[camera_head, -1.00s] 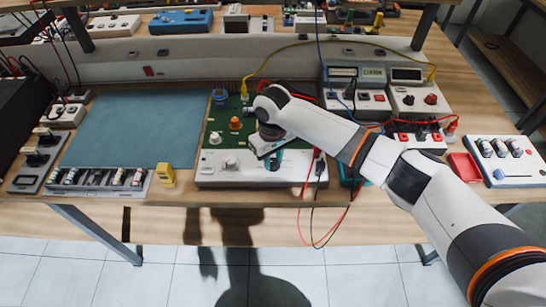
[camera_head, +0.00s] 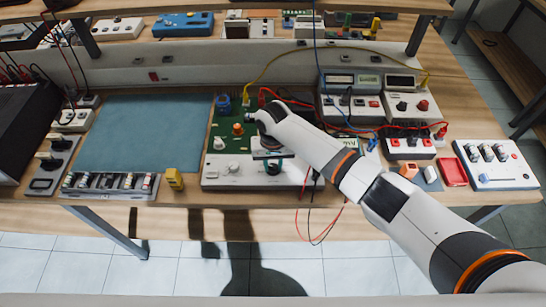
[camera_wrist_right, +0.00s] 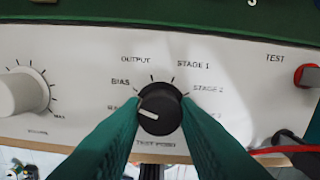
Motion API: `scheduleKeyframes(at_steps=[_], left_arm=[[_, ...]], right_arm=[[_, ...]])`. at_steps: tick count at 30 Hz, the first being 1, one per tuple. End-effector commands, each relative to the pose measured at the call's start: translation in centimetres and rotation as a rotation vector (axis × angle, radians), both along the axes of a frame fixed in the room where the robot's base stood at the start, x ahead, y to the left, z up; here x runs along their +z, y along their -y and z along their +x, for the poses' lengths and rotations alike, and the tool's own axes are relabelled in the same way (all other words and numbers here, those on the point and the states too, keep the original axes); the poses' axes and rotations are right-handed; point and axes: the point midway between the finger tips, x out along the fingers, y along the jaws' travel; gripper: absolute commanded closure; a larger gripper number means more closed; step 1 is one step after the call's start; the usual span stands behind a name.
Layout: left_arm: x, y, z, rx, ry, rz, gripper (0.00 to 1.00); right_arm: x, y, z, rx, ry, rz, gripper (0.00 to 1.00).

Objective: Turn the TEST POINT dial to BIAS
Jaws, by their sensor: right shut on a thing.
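The TEST POINT dial (camera_wrist_right: 160,108) is a round black knob on the white front panel (camera_wrist_right: 70,55) of a green-board unit. Its white pointer mark points left and slightly up, toward a partly hidden label below BIAS. The BIAS label (camera_wrist_right: 121,84) is at the dial's upper left; OUTPUT, STAGE 1 and STAGE 2 run clockwise from it. My right gripper (camera_wrist_right: 160,116) is shut on the dial, one teal finger on each side. The fingers hide some lower labels. In the head view the unit's panel (camera_head: 225,174) shows under my right arm. My left gripper is not in view.
A white VOLUME knob (camera_wrist_right: 22,93) is left of the dial. A red TEST jack (camera_wrist_right: 307,76) and red and black leads are to the right. A yellow block (camera_head: 174,179) stands left of the unit. The blue-grey mat (camera_head: 145,133) is clear.

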Motion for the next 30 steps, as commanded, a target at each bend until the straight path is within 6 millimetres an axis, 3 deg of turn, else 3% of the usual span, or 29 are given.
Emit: scheduleKeyframes(at_steps=[9,27,28,30], left_arm=[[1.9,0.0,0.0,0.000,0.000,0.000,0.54],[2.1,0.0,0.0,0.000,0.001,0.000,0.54],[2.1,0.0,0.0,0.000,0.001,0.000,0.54],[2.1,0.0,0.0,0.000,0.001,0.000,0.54]], right_arm=[[0.2,0.0,0.0,-0.152,0.001,0.001,0.95],[0.1,0.0,0.1,-0.191,0.004,0.000,0.95],[0.1,0.0,0.1,-0.191,0.004,0.000,0.68],[0.1,0.0,0.1,-0.191,0.004,0.000,0.56]])
